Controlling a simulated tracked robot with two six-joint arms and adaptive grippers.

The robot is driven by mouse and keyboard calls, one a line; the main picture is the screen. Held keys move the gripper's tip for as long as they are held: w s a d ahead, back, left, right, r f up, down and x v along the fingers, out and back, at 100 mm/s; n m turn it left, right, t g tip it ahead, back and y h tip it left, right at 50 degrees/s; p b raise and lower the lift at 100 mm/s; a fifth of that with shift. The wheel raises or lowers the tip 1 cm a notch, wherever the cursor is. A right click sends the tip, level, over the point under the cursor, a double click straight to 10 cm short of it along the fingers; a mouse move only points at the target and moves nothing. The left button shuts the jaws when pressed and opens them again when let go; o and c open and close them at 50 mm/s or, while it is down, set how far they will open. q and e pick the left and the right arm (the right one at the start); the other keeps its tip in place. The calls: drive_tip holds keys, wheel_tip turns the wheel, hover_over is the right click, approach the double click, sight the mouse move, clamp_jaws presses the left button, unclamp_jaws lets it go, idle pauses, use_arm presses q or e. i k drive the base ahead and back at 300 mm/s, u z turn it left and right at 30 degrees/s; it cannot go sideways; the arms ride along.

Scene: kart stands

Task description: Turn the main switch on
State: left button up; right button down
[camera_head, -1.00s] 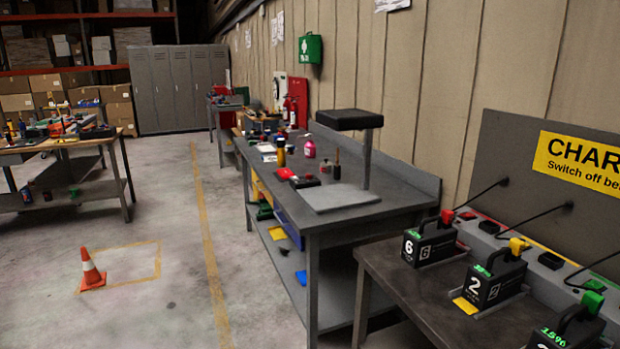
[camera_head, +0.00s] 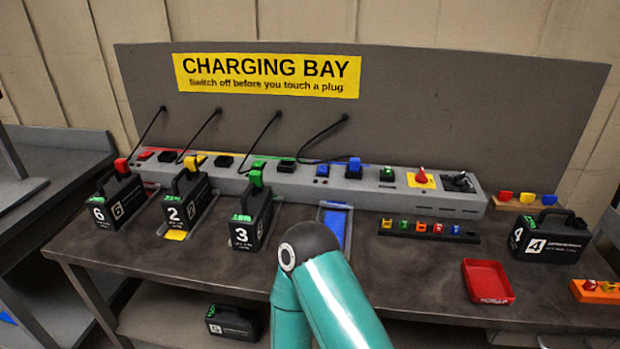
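The likely main switch is a red knob (camera_head: 421,174) on a yellow plate (camera_head: 412,182), near the right end of the grey charging strip (camera_head: 350,192). I cannot tell from here whether it stands on or off. A black fitting (camera_head: 459,183) sits on the strip just to its right. One of my teal arms rises from the bottom middle, with its dark joint in front of the bench, left of the switch. Neither gripper shows in the frame.
Battery packs numbered 6 (camera_head: 121,202), 2 (camera_head: 187,199) and 3 (camera_head: 250,218) stand at the left with plugs on top. An empty blue slot (camera_head: 337,226), a red tray (camera_head: 487,282) and pack 4 (camera_head: 548,236) are to the right.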

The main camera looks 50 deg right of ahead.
sight(420, 178)
drive_tip(key=u, duration=1.2)
drive_tip(key=i, duration=0.1)
drive_tip(key=z, duration=2.3)
drive_tip(key=k, duration=0.75)
drive_tip(key=z, duration=0.2)
drive_tip(key=i, duration=0.75)
drive_tip(key=z, duration=0.1)
